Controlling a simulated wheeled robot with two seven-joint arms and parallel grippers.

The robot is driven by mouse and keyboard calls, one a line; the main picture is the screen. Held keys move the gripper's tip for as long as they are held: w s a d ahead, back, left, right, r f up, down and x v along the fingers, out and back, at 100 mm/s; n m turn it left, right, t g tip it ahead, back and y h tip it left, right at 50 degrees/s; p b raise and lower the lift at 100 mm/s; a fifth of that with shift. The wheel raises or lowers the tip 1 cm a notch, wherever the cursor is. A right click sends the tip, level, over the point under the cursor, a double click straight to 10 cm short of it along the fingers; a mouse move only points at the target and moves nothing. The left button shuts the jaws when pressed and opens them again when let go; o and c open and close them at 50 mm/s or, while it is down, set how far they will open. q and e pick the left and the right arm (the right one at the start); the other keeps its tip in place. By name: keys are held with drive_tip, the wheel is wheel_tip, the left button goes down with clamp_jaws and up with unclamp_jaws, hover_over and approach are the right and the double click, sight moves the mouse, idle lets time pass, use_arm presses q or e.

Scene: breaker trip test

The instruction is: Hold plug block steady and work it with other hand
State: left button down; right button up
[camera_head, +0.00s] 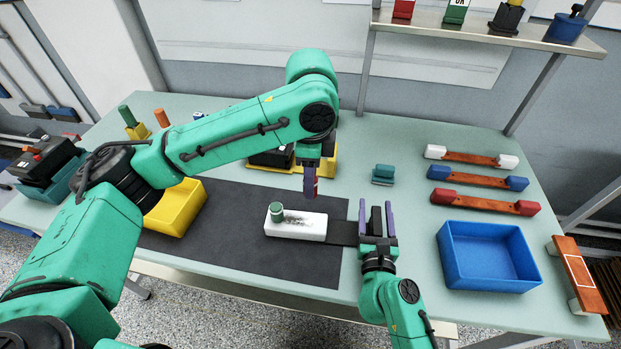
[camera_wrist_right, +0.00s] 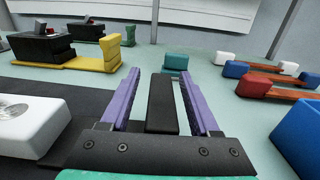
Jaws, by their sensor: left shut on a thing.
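A white block (camera_head: 303,226) with dark smudges on top lies on the dark mat. A green cylinder (camera_head: 276,212) stands at its left end; I take this to be the plug block. A flat black piece (camera_head: 342,232) extends from its right end. My left gripper (camera_head: 311,186) points down above the block's far right part, shut on a small red thing (camera_head: 316,187) mostly hidden by the fingers. My right gripper (camera_head: 377,215) is open right of the block. A black bar (camera_wrist_right: 162,105) lies between its purple fingers, with gaps on both sides; I cannot tell what it belongs to.
A blue tray (camera_head: 487,257) stands at right, below white-, blue- and red-ended brown bars (camera_head: 485,201). A small teal block (camera_head: 383,174) lies beyond my right gripper. A yellow bin (camera_head: 175,207) is at left, partly behind my left arm. The mat's front (camera_head: 240,255) is clear.

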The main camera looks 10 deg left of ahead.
drive_tip(key=shift+s, duration=0.1)
drive_tip(key=s, duration=0.8)
drive_tip(key=s+d, duration=0.1)
drive_tip(key=s, duration=0.2)
drive_tip(key=shift+s, duration=0.4)
use_arm(q)
drive_tip(key=shift+f, duration=0.1)
